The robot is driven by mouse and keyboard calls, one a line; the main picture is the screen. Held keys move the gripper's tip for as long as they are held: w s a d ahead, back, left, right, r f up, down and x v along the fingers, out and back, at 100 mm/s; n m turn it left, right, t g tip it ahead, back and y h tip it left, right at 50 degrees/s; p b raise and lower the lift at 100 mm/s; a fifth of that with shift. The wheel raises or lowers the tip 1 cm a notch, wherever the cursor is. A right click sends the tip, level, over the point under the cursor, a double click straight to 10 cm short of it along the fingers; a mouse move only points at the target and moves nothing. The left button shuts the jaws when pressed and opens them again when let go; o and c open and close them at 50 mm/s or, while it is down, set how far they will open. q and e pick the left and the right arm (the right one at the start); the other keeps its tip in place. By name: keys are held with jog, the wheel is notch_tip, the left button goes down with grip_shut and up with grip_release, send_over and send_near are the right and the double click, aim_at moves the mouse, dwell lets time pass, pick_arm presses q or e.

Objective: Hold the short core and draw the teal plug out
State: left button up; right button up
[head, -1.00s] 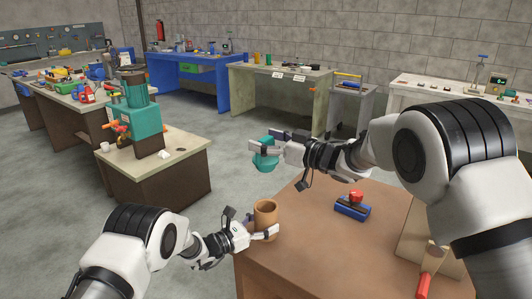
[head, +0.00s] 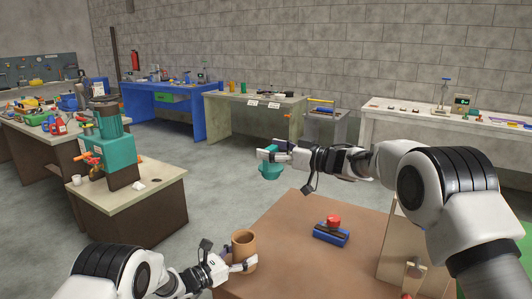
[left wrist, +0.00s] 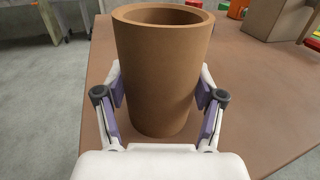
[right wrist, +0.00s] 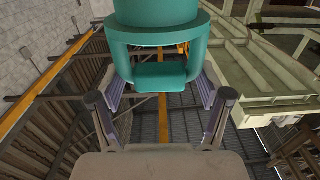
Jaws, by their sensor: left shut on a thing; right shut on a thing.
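The short core (head: 244,246) is a brown open tube standing upright at the left edge of the brown table. My left gripper (head: 238,262) is shut around its lower part; the left wrist view shows the core (left wrist: 162,75) between both fingers, its top open. The teal plug (head: 271,170) is up in the air, clear of the core, above and to the right of it in the head view. My right gripper (head: 270,152) is shut on the plug's handle. In the right wrist view the plug (right wrist: 160,15) shows its handle between the fingers; its far end is cut off.
The brown table (head: 300,265) also holds a blue block with a red knob (head: 332,231) and a wooden stand (head: 405,245) at the right. A bench with a teal machine (head: 118,158) stands at the left, across open floor.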

pick_arm(q)
jog(key=o, duration=1.3)
